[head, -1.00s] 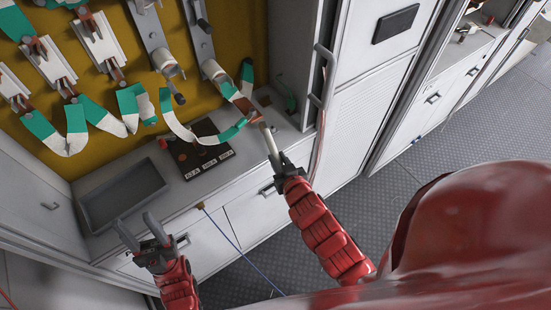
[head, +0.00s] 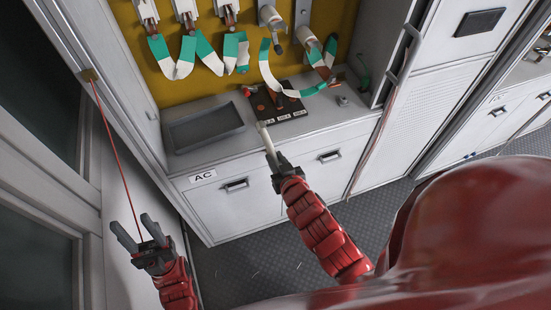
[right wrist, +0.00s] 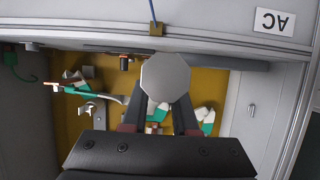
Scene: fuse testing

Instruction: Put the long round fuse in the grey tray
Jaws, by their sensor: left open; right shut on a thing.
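The long round fuse (head: 266,137) is a pale white cylinder, tilted with its far end pointing toward the counter. My right gripper (head: 275,160) is shut on its near part and holds it in front of the counter. In the right wrist view the fuse's faceted end (right wrist: 165,78) faces the camera between the fingers. The grey tray (head: 204,129) lies on the counter to the left of the fuse and looks empty. The fuse appears to the right of the tray, not over it. My left gripper (head: 131,226) is open and empty at the lower left.
A dark board (head: 278,102) with labels sits on the counter right of the tray. Green-and-white straps (head: 195,55) hang from fittings on the yellow panel. White drawers (head: 240,190) marked AC are below. A red cord runs down toward my left gripper.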

